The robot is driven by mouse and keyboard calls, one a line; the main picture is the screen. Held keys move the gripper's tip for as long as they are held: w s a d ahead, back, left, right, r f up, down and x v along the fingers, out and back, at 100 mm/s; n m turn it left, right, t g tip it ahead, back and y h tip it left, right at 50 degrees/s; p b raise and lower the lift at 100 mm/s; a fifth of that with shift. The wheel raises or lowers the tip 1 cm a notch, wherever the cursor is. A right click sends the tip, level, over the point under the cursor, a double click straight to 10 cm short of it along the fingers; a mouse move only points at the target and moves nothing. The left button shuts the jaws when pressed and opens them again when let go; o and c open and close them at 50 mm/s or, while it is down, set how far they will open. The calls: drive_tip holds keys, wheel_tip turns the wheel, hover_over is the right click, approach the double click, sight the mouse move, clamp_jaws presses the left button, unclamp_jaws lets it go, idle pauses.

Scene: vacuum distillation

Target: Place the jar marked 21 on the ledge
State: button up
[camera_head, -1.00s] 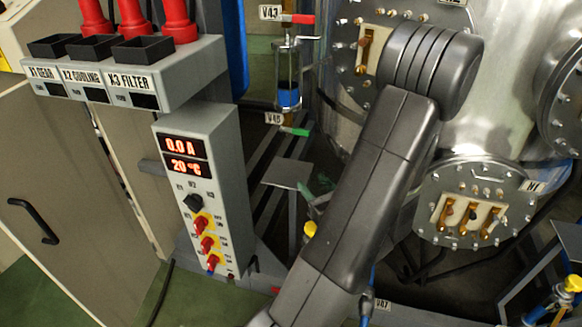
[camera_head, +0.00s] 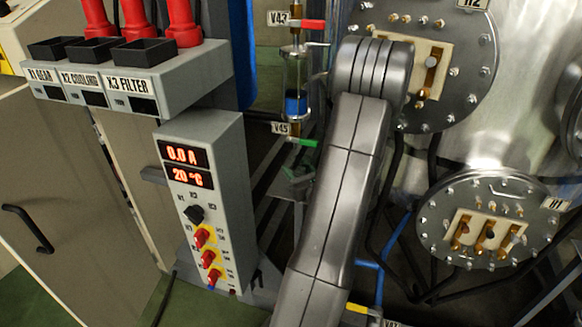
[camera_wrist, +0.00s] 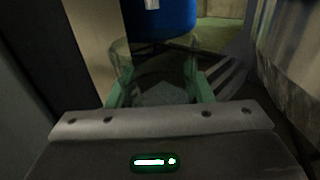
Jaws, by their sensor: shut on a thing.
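My gripper (camera_wrist: 156,88) shows in the wrist view, its two green fingers on either side of a clear glass jar (camera_wrist: 153,68). The jar is see-through and dim, and I cannot read a mark on it. In the head view my arm hides most of the gripper, and I cannot make out the jar there. I cannot tell for sure which surface is the ledge.
A control box (camera_head: 205,200) reads 0.0 A and 20 °C, left of my arm. A sight glass with blue liquid (camera_head: 296,103) hangs between V43 and V45. A steel vessel (camera_head: 490,120) with bolted flanges fills the right. A blue drum (camera_wrist: 160,18) is ahead in the wrist view.

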drive_tip(key=shift+w+a, duration=0.3)
drive_tip(key=shift+w, duration=0.2)
drive_tip(key=x, duration=0.3)
drive_tip(key=shift+f+b, duration=0.4)
drive_tip(key=shift+f, duration=0.3)
drive_tip(key=shift+f, duration=0.15)
drive_tip(key=shift+f, duration=0.15)
drive_tip(key=o, duration=1.1)
